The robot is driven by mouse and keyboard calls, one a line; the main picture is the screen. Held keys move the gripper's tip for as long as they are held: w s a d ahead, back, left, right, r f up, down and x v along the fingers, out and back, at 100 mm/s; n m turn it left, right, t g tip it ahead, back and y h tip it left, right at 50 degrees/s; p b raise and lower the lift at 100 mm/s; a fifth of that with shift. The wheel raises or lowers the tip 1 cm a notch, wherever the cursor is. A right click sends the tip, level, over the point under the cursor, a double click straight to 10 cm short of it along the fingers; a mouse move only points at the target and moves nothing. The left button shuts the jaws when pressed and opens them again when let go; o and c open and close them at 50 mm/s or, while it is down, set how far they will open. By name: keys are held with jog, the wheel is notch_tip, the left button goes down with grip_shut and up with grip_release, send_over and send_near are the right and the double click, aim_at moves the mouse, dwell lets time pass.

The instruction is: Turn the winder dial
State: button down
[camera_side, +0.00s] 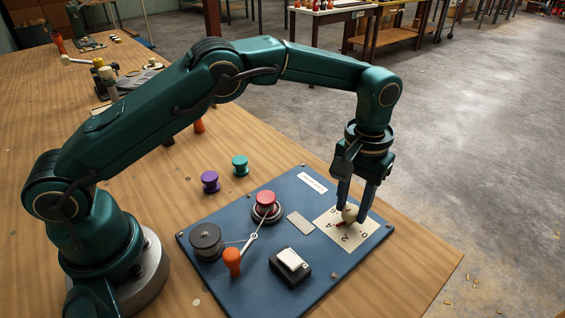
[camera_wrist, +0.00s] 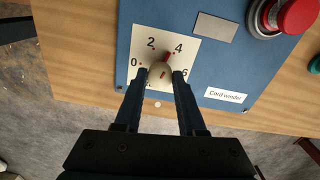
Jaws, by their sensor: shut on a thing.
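The winder dial is a cream knob (camera_side: 349,214) with a red pointer. It stands on a white scale plate (camera_side: 362,237) marked 0, 2, 4 and 6, at the right end of the blue winder board (camera_side: 215,258). My gripper (camera_side: 352,210) points down over the plate and is shut on the knob, one finger on each side. In the wrist view, the knob (camera_wrist: 159,70) sits between my fingertips (camera_wrist: 161,76). Its red pointer shows between 2 and 4, seemingly nearer 4. The fingers hide part of the plate.
Bare wooden table (camera_side: 425,263) lies right of the board.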

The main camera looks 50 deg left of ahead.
aim_at(351, 209)
jog(key=shift+m, duration=1.3)
jog(key=c, duration=0.5)
grip_release()
jog(key=shift+r, duration=0.1)
jog(key=shift+r, duration=2.5)
